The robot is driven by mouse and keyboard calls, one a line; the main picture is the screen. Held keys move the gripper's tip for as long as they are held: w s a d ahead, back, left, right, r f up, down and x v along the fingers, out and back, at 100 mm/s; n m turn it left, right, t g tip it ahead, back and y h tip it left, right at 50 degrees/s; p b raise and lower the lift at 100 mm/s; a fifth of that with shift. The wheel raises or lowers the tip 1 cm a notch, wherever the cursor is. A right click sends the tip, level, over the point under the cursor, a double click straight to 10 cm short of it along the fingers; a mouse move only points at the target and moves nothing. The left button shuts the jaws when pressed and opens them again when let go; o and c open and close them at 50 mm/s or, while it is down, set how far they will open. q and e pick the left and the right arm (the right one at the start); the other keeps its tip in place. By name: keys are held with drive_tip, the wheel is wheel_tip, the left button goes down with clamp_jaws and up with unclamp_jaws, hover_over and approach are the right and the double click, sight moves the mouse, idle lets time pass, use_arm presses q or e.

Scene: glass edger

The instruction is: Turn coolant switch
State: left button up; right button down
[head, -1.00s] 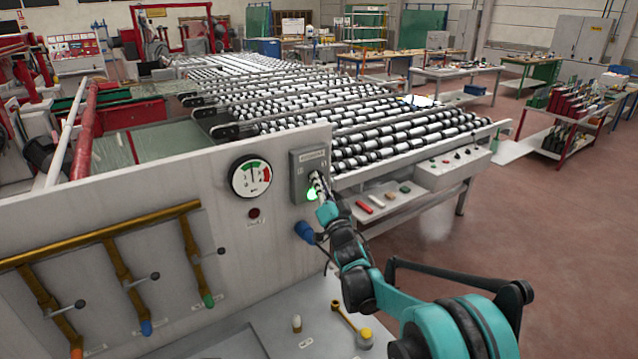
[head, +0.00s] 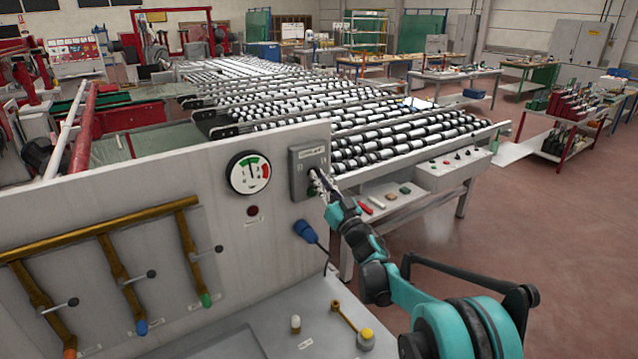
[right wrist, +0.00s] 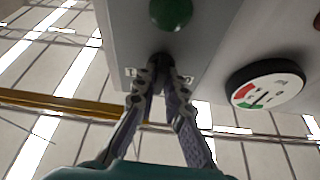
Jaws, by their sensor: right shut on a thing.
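The coolant switch box (head: 297,182) is a grey box on the upper right of the upright panel. In the right wrist view its black switch knob (right wrist: 160,62) sits between my right fingertips, and a dark green lamp (right wrist: 171,11) shows beside it, unlit. My right gripper (head: 317,180) is at the box front, and it also shows in the right wrist view (right wrist: 161,77). It is shut on the knob, whose exact angle is hard to tell. In the head view the gripper covers most of the knob and lamp. My left gripper is not in view.
A round gauge (head: 249,173) and a dark red lamp (head: 252,211) sit left of the box. A blue plug (head: 306,231) is below it. Brass pipes (head: 110,240) with valve handles run along the panel's left. A roller conveyor (head: 400,143) lies behind.

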drive_tip(key=n+g+y, duration=0.1)
drive_tip(key=n, duration=0.3)
drive_tip(key=n+g+y, duration=0.1)
drive_tip(key=n+g, duration=0.1)
drive_tip(key=n, duration=0.2)
drive_tip(key=n+g+y, duration=0.1)
drive_tip(key=n+y, duration=0.1)
drive_tip(key=n, duration=0.2)
drive_tip(key=shift+w+d+g+p, duration=0.1)
drive_tip(key=shift+d+g+p, duration=0.1)
drive_tip(key=shift+g+p, duration=0.1)
drive_tip(key=shift+n, duration=0.5)
drive_tip(key=c, duration=1.6)
unclamp_jaws()
drive_tip(key=v, duration=1.2)
drive_tip(key=shift+w, duration=0.1)
